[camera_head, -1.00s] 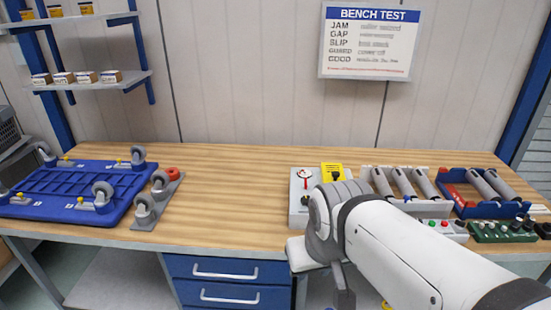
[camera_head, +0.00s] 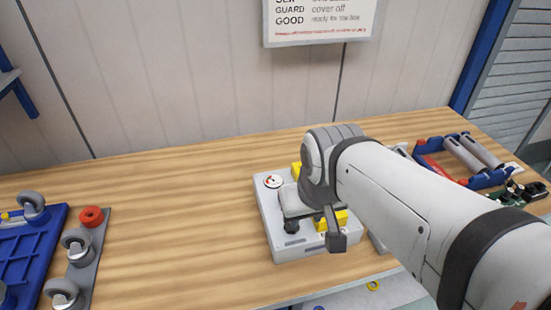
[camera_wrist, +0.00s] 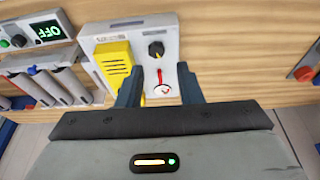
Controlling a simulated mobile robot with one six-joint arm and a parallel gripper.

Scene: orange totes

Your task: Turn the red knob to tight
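A light grey box (camera_head: 268,222) stands on the bench with a yellow block (camera_head: 335,222), a small round dial (camera_head: 273,181) and a black knob (camera_head: 291,227). In the wrist view, a narrow red piece (camera_wrist: 159,75) sits between the dial (camera_wrist: 162,91) and the black knob (camera_wrist: 156,49). I cannot tell whether this is the red knob; no marking for tight is readable. My gripper (camera_wrist: 159,77) is open, with its dark fingers on either side of the red piece and dial. I cannot tell if they touch the box. The head view hides the red piece behind my gripper (camera_head: 302,203).
A blue and red roller frame (camera_head: 460,160) and a dark green board (camera_head: 515,192) stand at right. Bench is clear between the casters and box.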

